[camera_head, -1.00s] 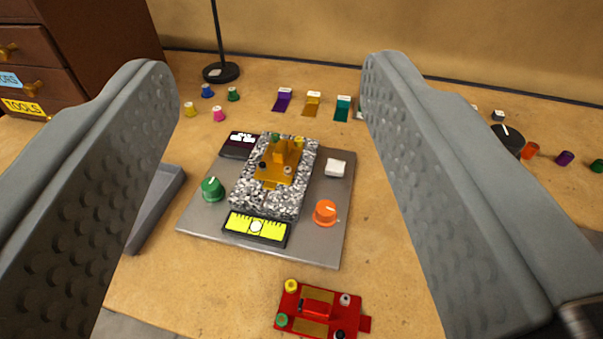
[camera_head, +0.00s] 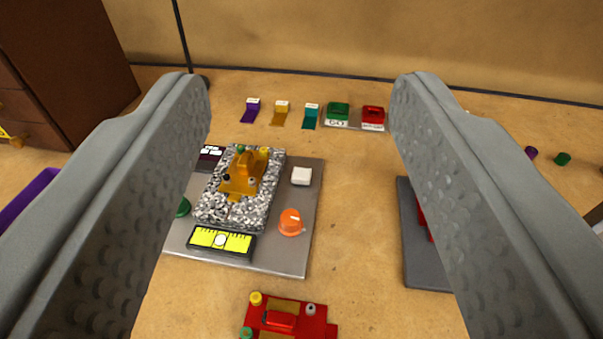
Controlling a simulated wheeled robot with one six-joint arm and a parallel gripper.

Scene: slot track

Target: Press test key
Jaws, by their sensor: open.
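A grey metal plate (camera_head: 262,263) lies on the table in front of me, left of the picture's middle. A white square key (camera_head: 301,176) sits at its right upper part; I cannot read any label on it. The plate also bears a speckled block (camera_head: 214,206) with an orange-gold piece (camera_head: 240,181) on top, an orange knob (camera_head: 291,222), a partly hidden green knob (camera_head: 183,207) and a yellow level gauge (camera_head: 221,240). My gripper (camera_head: 300,85) is open and empty, its fingers framing the plate on both sides. The white key shows between them, apart from both.
A red piece with knobs (camera_head: 287,318) lies at the near edge. A dark tray (camera_head: 424,270) is partly behind the right finger. A green button (camera_head: 338,111) and red button (camera_head: 373,114) stand at the back beside coloured tags. Bare table lies right of the plate.

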